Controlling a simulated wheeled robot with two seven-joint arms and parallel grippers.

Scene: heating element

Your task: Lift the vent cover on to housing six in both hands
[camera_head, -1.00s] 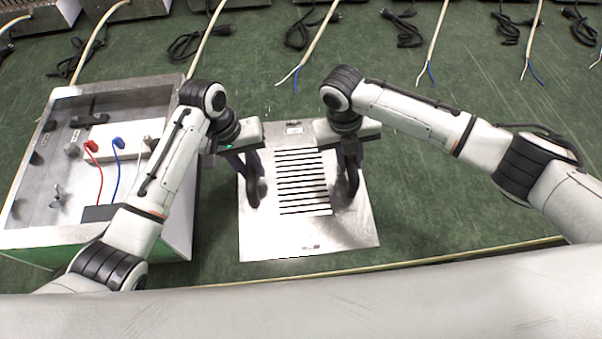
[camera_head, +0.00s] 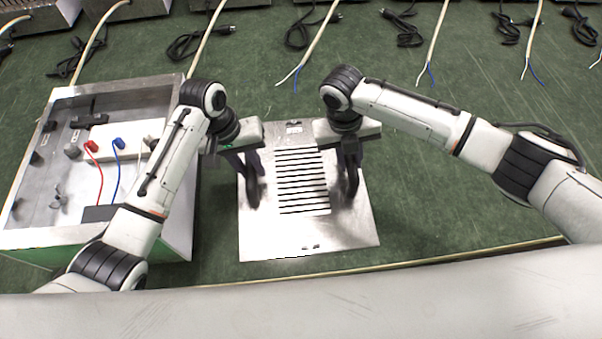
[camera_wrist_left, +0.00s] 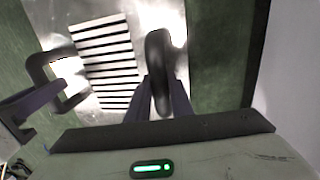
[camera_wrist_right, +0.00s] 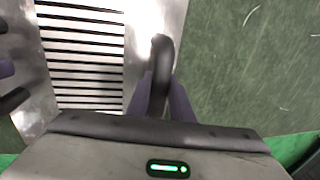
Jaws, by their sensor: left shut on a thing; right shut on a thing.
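The vent cover (camera_head: 275,232) is a shiny metal plate with a column of dark slots and a dark handle on each long side. It lies flat over the green bench in the middle of the head view; whether it touches the bench I cannot tell. My left gripper (camera_head: 252,190) is shut on the left handle (camera_wrist_left: 159,60). My right gripper (camera_head: 351,185) is shut on the right handle (camera_wrist_right: 161,65). The housing (camera_head: 185,215) is an open metal box at the left, with red and blue wires and terminals inside; no number is legible on it.
Several cables (camera_head: 430,70) with bare ends and black plugs lie along the back of the green bench (camera_head: 460,190). More metal housings (camera_head: 40,20) stand at the far back left. The bench right of the cover is clear. A pale ledge (camera_head: 400,295) runs along the front.

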